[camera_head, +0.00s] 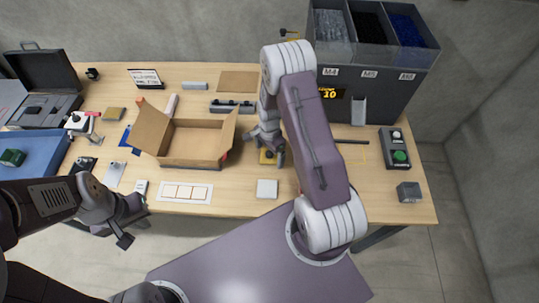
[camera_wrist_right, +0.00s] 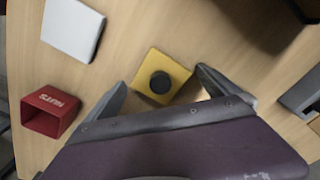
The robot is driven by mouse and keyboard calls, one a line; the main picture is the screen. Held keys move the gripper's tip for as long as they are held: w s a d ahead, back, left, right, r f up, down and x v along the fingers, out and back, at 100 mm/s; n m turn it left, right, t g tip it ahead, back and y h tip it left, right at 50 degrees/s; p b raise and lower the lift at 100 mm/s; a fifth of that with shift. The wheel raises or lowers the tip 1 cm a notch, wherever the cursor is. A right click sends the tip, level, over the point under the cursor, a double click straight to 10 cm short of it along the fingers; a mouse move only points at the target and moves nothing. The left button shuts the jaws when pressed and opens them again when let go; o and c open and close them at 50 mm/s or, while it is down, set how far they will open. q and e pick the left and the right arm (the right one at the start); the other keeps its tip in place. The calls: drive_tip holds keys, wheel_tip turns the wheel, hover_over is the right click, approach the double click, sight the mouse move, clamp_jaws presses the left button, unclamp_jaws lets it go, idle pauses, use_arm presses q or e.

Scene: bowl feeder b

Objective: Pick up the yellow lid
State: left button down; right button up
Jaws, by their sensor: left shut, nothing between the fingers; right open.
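The yellow lid (camera_wrist_right: 175,67) is a flat yellow square with a round black knob on top. It lies on the wooden table. In the head view the yellow lid (camera_head: 265,160) is mostly hidden by my right gripper (camera_head: 271,158), which points down over it. In the right wrist view my right gripper (camera_wrist_right: 161,80) is open, with one finger on each side of the lid and nothing held. Whether the fingers touch the lid's edges is unclear. My left gripper (camera_head: 129,228) is shut and empty, off the table's front edge at left.
A white square piece (camera_head: 267,189) lies in front of the lid. A red labelled box (camera_wrist_right: 45,112) stands nearby. An open cardboard box (camera_head: 192,163) is left of my right gripper. The grey bin unit (camera_head: 365,105) stands behind, and a green-button box (camera_head: 395,148) is at right.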

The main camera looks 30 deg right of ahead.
sight(268, 156)
drive_tip(key=shift+f, duration=0.1)
drive_tip(key=c, duration=1.1)
drive_tip(key=shift+r, duration=0.45)
drive_tip(key=r, duration=0.2)
drive_tip(key=s+a+r+b, duration=0.1)
drive_tip(key=r, duration=0.1)
drive_tip(key=s+a+r, duration=0.6)
drive_tip(key=s, duration=0.2)
drive_tip(key=shift+a+b, duration=0.25)
drive_tip(key=shift+b, duration=0.1)
